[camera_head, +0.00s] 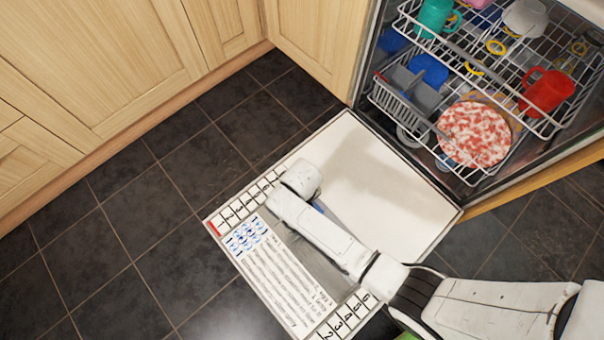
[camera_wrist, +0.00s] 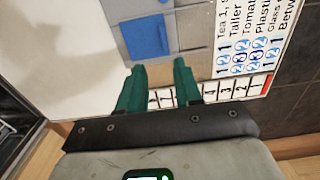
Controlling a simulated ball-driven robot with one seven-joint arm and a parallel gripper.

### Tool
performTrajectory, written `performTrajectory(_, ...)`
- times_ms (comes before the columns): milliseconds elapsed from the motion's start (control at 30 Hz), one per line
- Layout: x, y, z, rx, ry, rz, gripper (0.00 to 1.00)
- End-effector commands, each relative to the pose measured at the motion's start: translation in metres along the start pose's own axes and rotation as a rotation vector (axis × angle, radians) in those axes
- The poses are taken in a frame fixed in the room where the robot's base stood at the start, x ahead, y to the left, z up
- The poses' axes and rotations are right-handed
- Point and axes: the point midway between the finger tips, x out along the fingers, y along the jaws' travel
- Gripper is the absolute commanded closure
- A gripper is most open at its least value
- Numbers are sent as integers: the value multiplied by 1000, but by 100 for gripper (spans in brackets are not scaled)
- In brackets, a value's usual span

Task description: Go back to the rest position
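My gripper shows in the wrist view with two green fingers (camera_wrist: 159,82) spread apart and nothing between them. They are over the lowered dishwasher door. In the head view my white arm reaches from the lower right across the door (camera_head: 375,185), and its end is above the door's left part. The fingers are hidden there. A blue square piece (camera_wrist: 147,38) on a grey panel of the door lies beyond the fingertips in the wrist view.
The open dishwasher's racks (camera_head: 455,150) hold a red mug (camera_head: 547,91), a teal mug (camera_head: 436,17), a red-and-white speckled plate (camera_head: 474,134) and other dishes. Wooden cabinets (camera_head: 95,60) stand at upper left. The dark tiled floor (camera_head: 110,245) at left is clear.

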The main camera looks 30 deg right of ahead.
Motion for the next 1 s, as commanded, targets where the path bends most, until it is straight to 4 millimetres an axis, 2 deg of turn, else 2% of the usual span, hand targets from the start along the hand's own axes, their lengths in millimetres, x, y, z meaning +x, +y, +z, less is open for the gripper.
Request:
performTrajectory(667, -3, 4, 4, 7, 1, 0, 66)
performTrajectory(833, -27, 27, 26, 47, 16, -1, 66)
performTrajectory(1000, -67, 56, 62, 103, 38, 1, 66)
